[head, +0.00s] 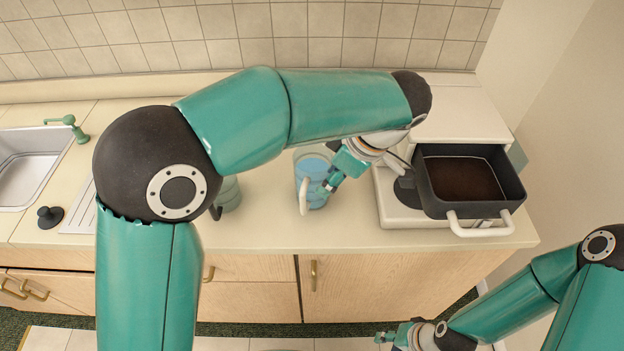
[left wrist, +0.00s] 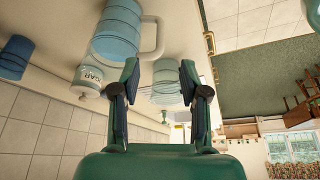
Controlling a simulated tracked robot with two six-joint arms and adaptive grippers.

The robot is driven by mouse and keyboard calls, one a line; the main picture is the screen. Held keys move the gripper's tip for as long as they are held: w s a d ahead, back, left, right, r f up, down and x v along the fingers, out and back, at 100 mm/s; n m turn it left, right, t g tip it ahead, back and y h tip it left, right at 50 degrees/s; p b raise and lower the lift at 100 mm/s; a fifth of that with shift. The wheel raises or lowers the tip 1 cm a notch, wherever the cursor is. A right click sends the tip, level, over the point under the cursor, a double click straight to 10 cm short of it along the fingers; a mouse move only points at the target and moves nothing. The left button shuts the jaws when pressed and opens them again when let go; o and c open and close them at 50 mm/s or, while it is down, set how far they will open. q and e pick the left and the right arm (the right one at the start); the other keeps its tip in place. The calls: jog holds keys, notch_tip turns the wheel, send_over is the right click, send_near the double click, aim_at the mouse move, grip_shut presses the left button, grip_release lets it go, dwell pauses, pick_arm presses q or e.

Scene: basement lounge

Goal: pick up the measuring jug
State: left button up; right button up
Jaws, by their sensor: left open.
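A blue jug with a white handle (head: 311,168), which looks like the measuring jug, stands upright on the counter. My left gripper (head: 326,188) is open beside it, partly overlapping its right side in the head view. In the left wrist view the jug (left wrist: 116,36) is close, up and left of the open fingers (left wrist: 158,68). Its handle reaches toward the space between them, and no grip shows. My right gripper (head: 388,337) is low at the bottom edge, away from the counter and partly out of frame.
A greenish see-through vessel (head: 230,194) stands left of the jug, partly behind my left arm. A white machine with a dark open drawer (head: 466,180) stands close on the right. A lidded sugar jar (left wrist: 88,80) shows in the left wrist view. A sink (head: 28,172) is far left.

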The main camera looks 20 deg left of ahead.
aim_at(303, 206)
pick_arm(q)
jog(key=shift+a+b+x, duration=0.15)
jog(key=shift+b+x, duration=1.6)
jog(key=shift+x, duration=2.05)
jog(key=shift+a+b+x, duration=0.15)
jog(key=shift+b+x, duration=1.6)
jog(key=shift+x, duration=2.1)
jog(key=shift+r, duration=0.1)
jog(key=shift+s, duration=0.1)
jog(key=shift+c, duration=0.3)
grip_shut()
jog(key=shift+r, duration=0.1)
